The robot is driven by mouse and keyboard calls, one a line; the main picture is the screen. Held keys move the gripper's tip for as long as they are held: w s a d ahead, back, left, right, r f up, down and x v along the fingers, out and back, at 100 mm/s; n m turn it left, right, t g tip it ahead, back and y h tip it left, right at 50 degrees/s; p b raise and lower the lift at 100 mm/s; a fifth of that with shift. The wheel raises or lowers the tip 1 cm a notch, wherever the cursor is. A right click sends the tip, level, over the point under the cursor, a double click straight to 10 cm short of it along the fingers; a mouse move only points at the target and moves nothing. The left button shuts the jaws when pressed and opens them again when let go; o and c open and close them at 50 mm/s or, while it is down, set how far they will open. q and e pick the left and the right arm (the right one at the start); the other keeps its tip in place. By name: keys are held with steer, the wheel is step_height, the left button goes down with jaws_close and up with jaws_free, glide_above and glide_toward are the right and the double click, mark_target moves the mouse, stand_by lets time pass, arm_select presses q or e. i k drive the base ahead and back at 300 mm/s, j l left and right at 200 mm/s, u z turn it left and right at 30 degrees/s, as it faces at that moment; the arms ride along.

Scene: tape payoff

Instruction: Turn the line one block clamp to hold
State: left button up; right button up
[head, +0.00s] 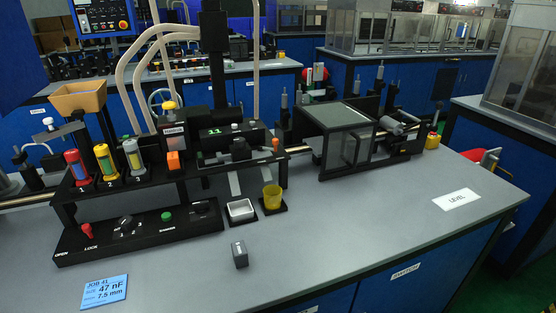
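No part shows a readable "block clamp" or "hold" label, so I cannot tell which one is the line one block clamp. A black control panel (140,240) at the front left of the bench has a red-topped lever (87,231) beside the words OPEN and LOCK. It also has a black rotary knob (126,226), a green button (167,216) and a second black knob (201,208). Behind it, a black block with a green display (217,133) stands near an orange block (173,160) and a small orange knob (276,144). Neither of my grippers is in view.
Three coloured cylinders (104,161) stand in numbered seats. A white tray (240,210), a yellow cup (272,197), a small grey block (239,254) and a blue job card (104,291) are on the bench. A clear-sided box (345,145) stands at the back. The front right is mostly clear.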

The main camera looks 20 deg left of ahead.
mark_target(200, 206)
steer(key=u, duration=1.6)
